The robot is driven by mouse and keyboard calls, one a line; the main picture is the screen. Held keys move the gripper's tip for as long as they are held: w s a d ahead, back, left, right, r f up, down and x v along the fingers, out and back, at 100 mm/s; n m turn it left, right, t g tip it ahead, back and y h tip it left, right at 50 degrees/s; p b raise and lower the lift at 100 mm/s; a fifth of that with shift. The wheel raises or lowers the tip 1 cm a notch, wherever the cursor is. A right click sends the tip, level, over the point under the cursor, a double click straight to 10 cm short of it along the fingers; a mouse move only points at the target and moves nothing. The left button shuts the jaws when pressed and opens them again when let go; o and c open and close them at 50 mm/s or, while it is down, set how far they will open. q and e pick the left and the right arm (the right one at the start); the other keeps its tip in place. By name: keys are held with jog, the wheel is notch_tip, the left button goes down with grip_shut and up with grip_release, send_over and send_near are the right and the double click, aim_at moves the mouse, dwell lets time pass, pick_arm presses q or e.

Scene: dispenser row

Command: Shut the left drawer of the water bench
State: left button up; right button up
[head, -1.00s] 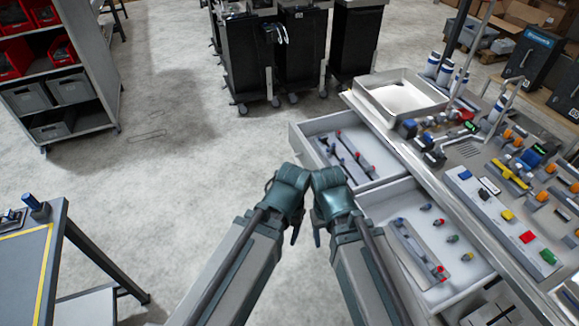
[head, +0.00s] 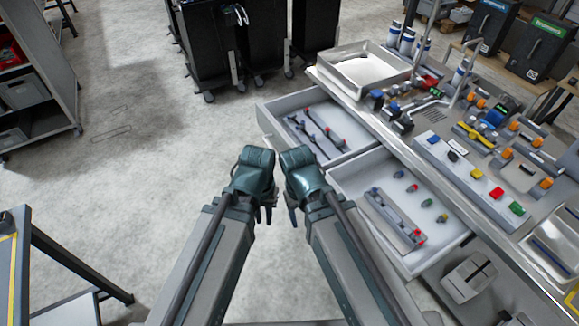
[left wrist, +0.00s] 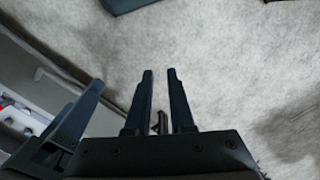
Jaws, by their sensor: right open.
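Two drawers of the water bench stand pulled out. The far one, the left drawer as seen facing the bench (head: 348,153), is white inside and holds dark rods with red ends. My left gripper (head: 264,215) is in front of the drawers, apart from them, pointing down over bare floor. Its two fingers show with a gap and nothing between them in the left wrist view (left wrist: 159,105). My right gripper (head: 292,215) is open and empty close beside it, nearer the drawers. Part of a drawer shows at the left of the left wrist view.
The near drawer (head: 352,172) is also open, holding a grey bar and small coloured fittings. The bench top carries a white tray (head: 362,68) and several valves and blocks. Black bins (head: 205,45) stand behind. A table corner is at the lower left; the floor between is clear.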

pick_arm(q)
jog(key=d+f+n+h+b, duration=0.1)
jog(key=f+b, duration=0.2)
jog(key=w+d+f+n+h+b, duration=0.1)
jog(key=f+n+h+b, duration=0.1)
jog(key=f, duration=0.1)
jog(key=w+d+f+n+h+b, duration=0.1)
jog(key=f+n+b, duration=0.1)
jog(key=f+b, duration=0.1)
jog(key=shift+w+d+f+b, duration=0.15)
jog(key=shift+w+d+b, duration=0.1)
jog(key=shift+b, duration=0.1)
grip_shut()
jog(key=w+d+f+n+t+h+b, duration=0.2)
jog(key=w+f+n+h+b, duration=0.35)
jog(key=n+b, duration=0.4)
jog(key=w+a+n+t+h+b, duration=0.75)
jog(key=n+b, duration=0.35)
jog(key=b, duration=0.5)
jog(key=f+x, duration=0.1)
jog(key=x, duration=1.3)
jog(key=shift+d+r+g+y, duration=0.25)
jog(key=shift+d+g+y, duration=0.1)
jog(key=shift+g+y, duration=0.1)
